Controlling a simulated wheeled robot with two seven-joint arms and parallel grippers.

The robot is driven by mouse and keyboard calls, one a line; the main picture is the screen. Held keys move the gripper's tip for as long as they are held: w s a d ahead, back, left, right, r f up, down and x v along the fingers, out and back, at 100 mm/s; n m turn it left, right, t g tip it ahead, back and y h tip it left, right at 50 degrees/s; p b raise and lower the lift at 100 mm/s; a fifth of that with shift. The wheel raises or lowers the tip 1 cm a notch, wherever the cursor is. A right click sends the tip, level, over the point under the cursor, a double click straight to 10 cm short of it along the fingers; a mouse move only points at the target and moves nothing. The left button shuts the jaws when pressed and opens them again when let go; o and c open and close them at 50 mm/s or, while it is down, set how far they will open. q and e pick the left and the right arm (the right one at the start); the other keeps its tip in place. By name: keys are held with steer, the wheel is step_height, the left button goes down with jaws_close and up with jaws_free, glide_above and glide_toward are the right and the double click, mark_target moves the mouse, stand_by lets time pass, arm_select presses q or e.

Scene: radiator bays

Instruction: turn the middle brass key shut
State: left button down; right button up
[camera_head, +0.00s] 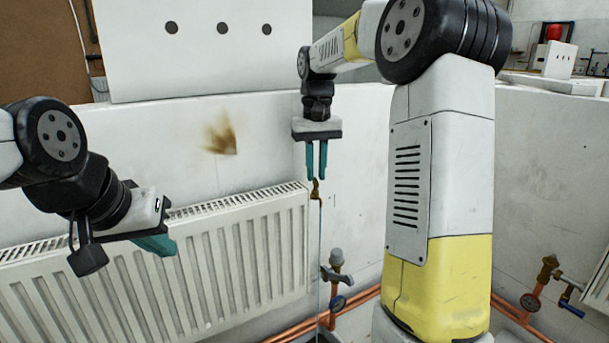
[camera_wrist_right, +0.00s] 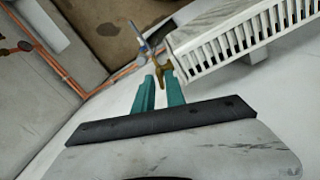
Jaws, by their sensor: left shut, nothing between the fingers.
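The brass key (camera_head: 317,188) is a small upright piece at the right end of the white radiator. It also shows in the right wrist view (camera_wrist_right: 162,76), ahead of the fingers. My right gripper (camera_head: 317,178) points straight down just above it, its teal fingers parted by a narrow gap. In the wrist view the key lines up roughly with this gap; I cannot tell whether they touch. My left gripper (camera_head: 168,248) is shut and empty, in front of the radiator's left part. I cannot tell how far the key is turned.
The radiator (camera_head: 240,250) stands along the white wall. A grey-capped valve (camera_head: 337,260) and copper pipes (camera_head: 300,328) are below the key. A brass valve with a blue lever (camera_head: 548,268) is at far right. A low partition is behind my right arm.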

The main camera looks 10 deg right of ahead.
steer(key=shift+f, duration=0.75)
jaws_close()
steer(key=m, duration=0.3)
steer(key=shift+m, duration=0.4)
steer(key=m, duration=0.4)
steer(key=shift+a+m, duration=0.15)
steer(key=shift+m, duration=0.15)
steer(key=m, duration=0.6)
steer(key=shift+w+r, duration=0.1)
steer(key=shift+w, duration=0.1)
